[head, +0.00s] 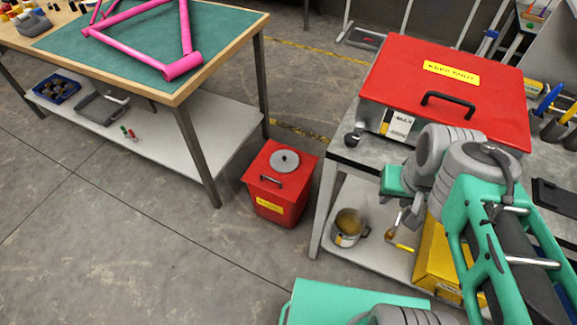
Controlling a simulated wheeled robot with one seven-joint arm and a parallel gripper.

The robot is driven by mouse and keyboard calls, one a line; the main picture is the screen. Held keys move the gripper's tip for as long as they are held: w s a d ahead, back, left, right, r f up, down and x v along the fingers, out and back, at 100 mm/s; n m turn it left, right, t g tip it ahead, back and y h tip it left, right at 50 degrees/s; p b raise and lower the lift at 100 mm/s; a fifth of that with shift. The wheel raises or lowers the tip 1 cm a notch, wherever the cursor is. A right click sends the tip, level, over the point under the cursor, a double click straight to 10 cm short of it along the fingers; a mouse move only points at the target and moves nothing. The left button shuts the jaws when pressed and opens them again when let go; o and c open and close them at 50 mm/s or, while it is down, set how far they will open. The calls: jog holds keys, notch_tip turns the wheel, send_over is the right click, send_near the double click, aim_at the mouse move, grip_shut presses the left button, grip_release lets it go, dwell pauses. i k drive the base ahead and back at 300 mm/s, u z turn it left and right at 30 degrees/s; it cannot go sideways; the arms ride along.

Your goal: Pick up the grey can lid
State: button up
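A round grey disc with a small dark centre, which looks like the grey can lid (285,161), lies flat on top of a red bin (277,205) on the floor. The bin stands between the two tables and has a dark handle in front of the disc. An open can (348,228) with brownish contents stands on the lower shelf of the right table. My green and grey arm reaches in from the right, over the right table. My gripper's fingers do not show, so I cannot see what they hold.
A red lidded box (440,62) with a black handle sits on the right table (352,153). A brush (400,246) and a yellow box (436,262) are on its shelf. The left table (222,28) holds a pink frame (140,40). Floor left of the bin is clear.

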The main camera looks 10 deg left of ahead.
aim_at(284, 160)
jog(key=u, duration=1.6)
jog(key=i, duration=1.5)
jog(key=u, duration=0.5)
jog(key=i, duration=0.5)
